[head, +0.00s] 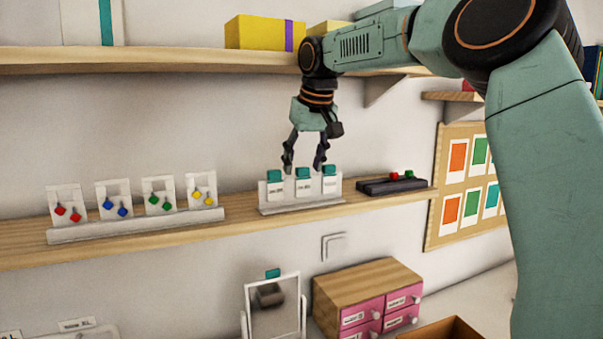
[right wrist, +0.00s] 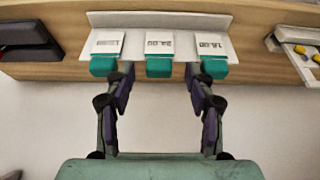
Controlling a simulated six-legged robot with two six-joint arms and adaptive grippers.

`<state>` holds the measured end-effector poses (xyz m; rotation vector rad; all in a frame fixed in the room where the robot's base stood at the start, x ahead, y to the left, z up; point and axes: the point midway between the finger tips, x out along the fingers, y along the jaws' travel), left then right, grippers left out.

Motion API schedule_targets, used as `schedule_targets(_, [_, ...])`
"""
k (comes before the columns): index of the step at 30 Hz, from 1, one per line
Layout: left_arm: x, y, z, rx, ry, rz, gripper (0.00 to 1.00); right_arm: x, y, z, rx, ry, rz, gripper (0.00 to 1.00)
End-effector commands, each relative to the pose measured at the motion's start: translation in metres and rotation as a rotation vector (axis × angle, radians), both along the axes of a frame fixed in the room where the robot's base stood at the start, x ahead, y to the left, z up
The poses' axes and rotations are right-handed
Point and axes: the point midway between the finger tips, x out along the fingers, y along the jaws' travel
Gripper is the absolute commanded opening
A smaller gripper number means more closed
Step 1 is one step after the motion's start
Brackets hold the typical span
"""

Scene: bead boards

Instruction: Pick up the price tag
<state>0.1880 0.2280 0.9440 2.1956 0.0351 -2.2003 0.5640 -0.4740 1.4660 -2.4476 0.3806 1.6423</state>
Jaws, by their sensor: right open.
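Three white price tags with teal tops stand in a row in a white holder (head: 300,207) on the lower shelf. The middle price tag (head: 303,187) also shows in the right wrist view (right wrist: 159,42), where its print looks like 24.00. My right gripper (head: 304,165) points down above the holder, open and empty. In the right wrist view its fingertips (right wrist: 160,73) are on either side of the middle tag's teal top, with a gap to each side. Whether they reach down to its height is hard to tell. My left gripper is out of view.
Cards with coloured earrings (head: 160,196) stand in a white rack left of the tags. A dark stand (head: 390,186) with red and green pieces is to the right. The upper shelf (head: 180,61), bearing a yellow box (head: 256,33), is above.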

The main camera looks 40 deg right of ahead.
Motion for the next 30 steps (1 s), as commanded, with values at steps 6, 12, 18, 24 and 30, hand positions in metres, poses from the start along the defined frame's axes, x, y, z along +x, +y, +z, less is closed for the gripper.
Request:
schedule_targets(6, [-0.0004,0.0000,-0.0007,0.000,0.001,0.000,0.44,0.0023,-0.0008,-0.0079,0.001,-0.001,0.000,0.55])
schedule_targets(12, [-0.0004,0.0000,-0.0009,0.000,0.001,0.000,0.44,0.0022,-0.0007,-0.0076,0.000,-0.001,0.000,0.48])
schedule_targets(18, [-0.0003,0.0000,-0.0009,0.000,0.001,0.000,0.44,0.0021,-0.0007,-0.0073,0.000,-0.001,0.000,0.31])
schedule_targets(24, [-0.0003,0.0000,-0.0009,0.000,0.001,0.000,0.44,0.0021,-0.0007,-0.0072,0.000,-0.001,0.000,0.16])
schedule_targets(30, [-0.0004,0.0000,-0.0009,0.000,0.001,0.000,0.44,0.0021,-0.0007,-0.0072,0.000,-0.001,0.000,0.15])
